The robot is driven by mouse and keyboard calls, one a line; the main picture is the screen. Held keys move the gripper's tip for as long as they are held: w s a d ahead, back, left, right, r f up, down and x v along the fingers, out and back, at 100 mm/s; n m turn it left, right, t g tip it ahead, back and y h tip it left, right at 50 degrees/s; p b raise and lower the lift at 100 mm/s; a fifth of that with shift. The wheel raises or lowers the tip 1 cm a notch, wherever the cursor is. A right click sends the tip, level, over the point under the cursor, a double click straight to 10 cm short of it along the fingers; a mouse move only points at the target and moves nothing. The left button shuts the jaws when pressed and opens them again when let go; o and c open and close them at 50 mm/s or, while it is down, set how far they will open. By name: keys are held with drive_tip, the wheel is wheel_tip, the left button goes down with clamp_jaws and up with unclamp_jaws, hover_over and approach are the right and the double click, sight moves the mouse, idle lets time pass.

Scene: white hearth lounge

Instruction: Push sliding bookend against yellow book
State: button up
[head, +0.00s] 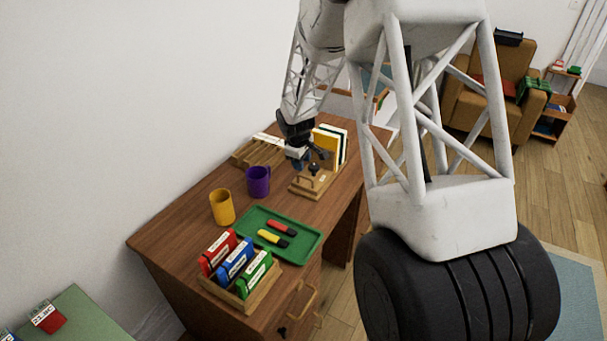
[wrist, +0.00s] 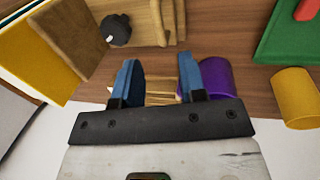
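The yellow book (head: 325,141) stands upright with other books on a wooden base (head: 318,187) on the desk; it also shows at the left of the wrist view (wrist: 28,62). The sliding bookend seems to be the brown upright panel (wrist: 78,42) beside the yellow book, with a black knob (wrist: 117,30) near it. I cannot tell whether panel and book touch. A light wooden end piece (wrist: 158,22) stands at the base's other end. My gripper (wrist: 160,68) is open and empty beside the base, its blue fingers wide apart. In the head view my gripper (head: 300,161) partly hides the bookend.
A purple mug (wrist: 215,76) is close to one finger. A yellow mug (head: 222,207), a green tray (head: 310,247) with two markers, and a wooden holder (head: 236,299) of colored binders stand nearer. A wooden rack (head: 245,155) lies behind, by the wall.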

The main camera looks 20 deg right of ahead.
sight(304, 177)
drive_tip(key=shift+w+d+f, duration=0.15)
drive_tip(key=shift+f, duration=0.9)
drive_tip(key=shift+w+d+f, duration=0.15)
drive_tip(key=shift+f, duration=0.95)
drive_tip(key=shift+w+d+f, duration=0.15)
drive_tip(key=shift+f, duration=0.9)
drive_tip(key=shift+c, duration=0.5)
